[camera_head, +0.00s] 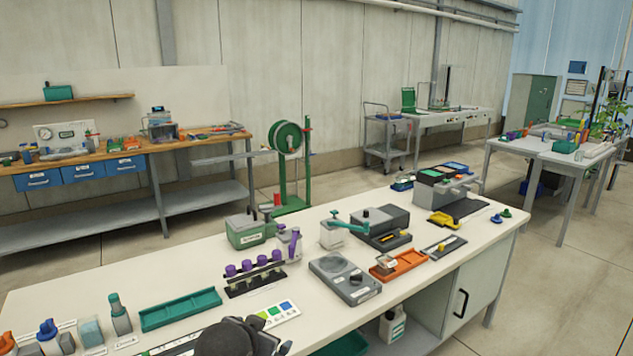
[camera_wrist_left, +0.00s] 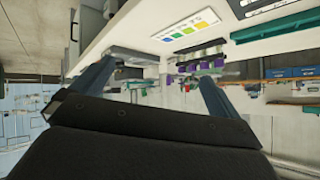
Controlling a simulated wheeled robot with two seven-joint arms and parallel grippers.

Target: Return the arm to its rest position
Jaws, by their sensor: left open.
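My left gripper (camera_wrist_left: 156,73) shows in the left wrist view with its two blue-grey fingers spread apart and nothing between them. That view is tilted, with the bench edge and its items beyond the fingers. In the head view a dark rounded part of my arm shows at the bottom edge, over the near side of the white bench (camera_head: 300,305); the fingers cannot be made out there. My right gripper is in neither view.
Near my arm on the bench are a green tray (camera_head: 180,309), a colour card (camera_head: 278,313), a rack of purple-capped vials (camera_head: 254,273) and a grey scale (camera_head: 344,278). An orange tray (camera_head: 399,265) lies further right. Open floor lies beyond the bench.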

